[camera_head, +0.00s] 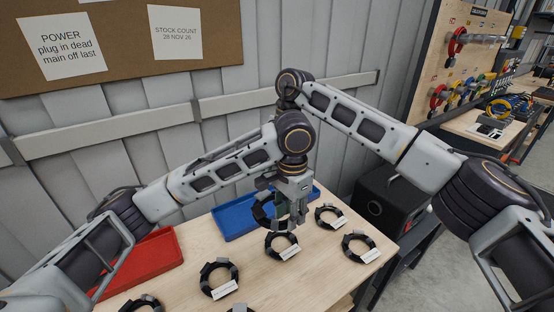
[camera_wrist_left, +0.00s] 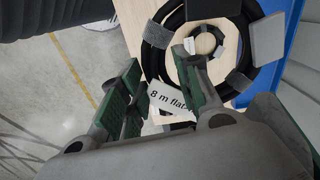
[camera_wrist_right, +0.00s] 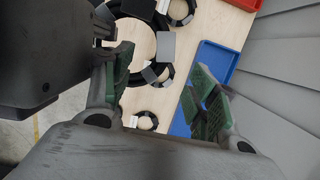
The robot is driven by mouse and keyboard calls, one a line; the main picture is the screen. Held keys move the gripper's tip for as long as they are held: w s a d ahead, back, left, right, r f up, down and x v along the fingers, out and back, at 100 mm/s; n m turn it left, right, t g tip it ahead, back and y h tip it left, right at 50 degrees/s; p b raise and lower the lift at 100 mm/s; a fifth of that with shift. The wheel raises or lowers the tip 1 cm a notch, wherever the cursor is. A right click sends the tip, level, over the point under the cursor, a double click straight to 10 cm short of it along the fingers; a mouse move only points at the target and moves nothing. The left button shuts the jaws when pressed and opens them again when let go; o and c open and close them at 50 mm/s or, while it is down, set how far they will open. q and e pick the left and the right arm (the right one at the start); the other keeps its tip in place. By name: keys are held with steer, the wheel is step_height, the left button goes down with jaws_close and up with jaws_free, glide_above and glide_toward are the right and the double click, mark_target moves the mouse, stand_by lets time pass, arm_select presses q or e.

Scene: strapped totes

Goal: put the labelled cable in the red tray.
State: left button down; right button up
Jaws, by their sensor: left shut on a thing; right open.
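My left gripper (camera_head: 294,204) is shut on a dark coiled cable (camera_head: 264,211) above the table. In the left wrist view this cable (camera_wrist_left: 154,40) is a large black ring with grey straps; its white label (camera_wrist_left: 172,100) reads "8 m flat", partly hidden by a finger. My right gripper (camera_wrist_right: 163,72) is open and empty in its wrist view; its jaws cannot be made out in the head view. The held coil also shows close to my right gripper's left finger. The red tray (camera_head: 150,257) lies at the table's left, looking empty, partly behind my left arm.
Several labelled coils lie on the table (camera_head: 305,283), including front left (camera_head: 220,279), middle (camera_head: 281,246) and right (camera_head: 358,247). A blue tray (camera_head: 235,220) lies at the back behind the held coil. A black box (camera_head: 385,200) stands beyond the table's right end.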

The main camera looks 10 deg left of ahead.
mark_target(268, 195)
steer(key=shift+x, duration=3.5)
steer(key=c, duration=1.1)
arm_select(q)
steer(key=c, duration=0.9)
jaws_free()
steer(key=shift+c, duration=0.2)
arm_select(e)
jaws_close()
arm_select(q)
steer(key=shift+r, duration=0.1)
